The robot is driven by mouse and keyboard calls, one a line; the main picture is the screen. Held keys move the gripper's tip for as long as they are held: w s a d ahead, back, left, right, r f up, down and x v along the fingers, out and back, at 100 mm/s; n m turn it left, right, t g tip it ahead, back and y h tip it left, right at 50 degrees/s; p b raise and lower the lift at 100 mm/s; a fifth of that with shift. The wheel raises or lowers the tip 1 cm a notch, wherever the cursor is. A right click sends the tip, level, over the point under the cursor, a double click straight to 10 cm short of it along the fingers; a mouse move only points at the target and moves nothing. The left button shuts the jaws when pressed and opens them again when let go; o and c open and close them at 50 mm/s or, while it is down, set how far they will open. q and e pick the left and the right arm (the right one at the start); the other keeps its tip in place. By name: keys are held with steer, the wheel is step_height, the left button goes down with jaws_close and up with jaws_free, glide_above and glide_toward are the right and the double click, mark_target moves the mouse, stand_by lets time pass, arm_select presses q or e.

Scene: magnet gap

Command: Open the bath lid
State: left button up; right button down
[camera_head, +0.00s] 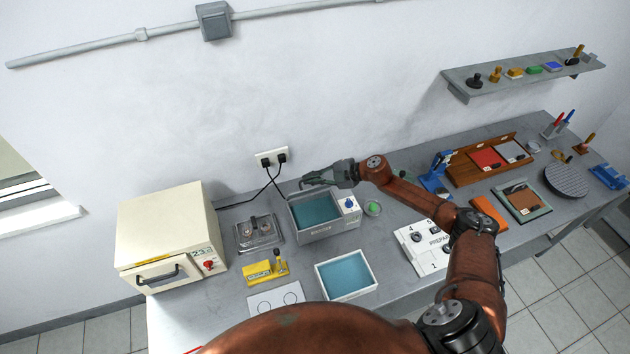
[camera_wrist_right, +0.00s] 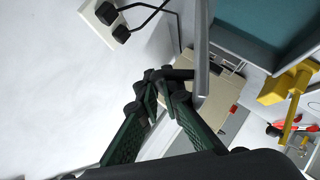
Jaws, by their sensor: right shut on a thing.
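The bath (camera_head: 331,232) is a grey box with a teal inside, in the middle of the bench in the head view. Its teal inside also shows at the upper right of the wrist view. The lid (camera_wrist_right: 202,55) shows there as a thin grey plate seen nearly edge-on, raised with the bath uncovered. My right gripper (camera_head: 308,182) is above the bath's back left edge. Its fingers (camera_wrist_right: 163,82) are shut on the dark lid handle (camera_wrist_right: 180,74), which projects from the plate. The lid is hard to make out in the head view. My left gripper is not in view.
A cream oven (camera_head: 160,235) stands left of the bath. A white tray (camera_head: 346,292) with blue inside and a yellow block (camera_head: 264,271) are in front. A wall socket (camera_head: 271,157) with black cables is behind. A white PREPARE board (camera_head: 425,246) lies to the right.

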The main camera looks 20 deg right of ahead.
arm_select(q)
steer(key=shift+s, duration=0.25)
arm_select(e)
steer(key=shift+w+r+t, duration=0.3)
steer(key=shift+w+r, duration=0.5)
steer(key=shift+r, duration=0.1)
steer(key=c, duration=2.4)
jaws_free()
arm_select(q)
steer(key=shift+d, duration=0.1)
arm_select(e)
steer(key=shift+f, duration=0.1)
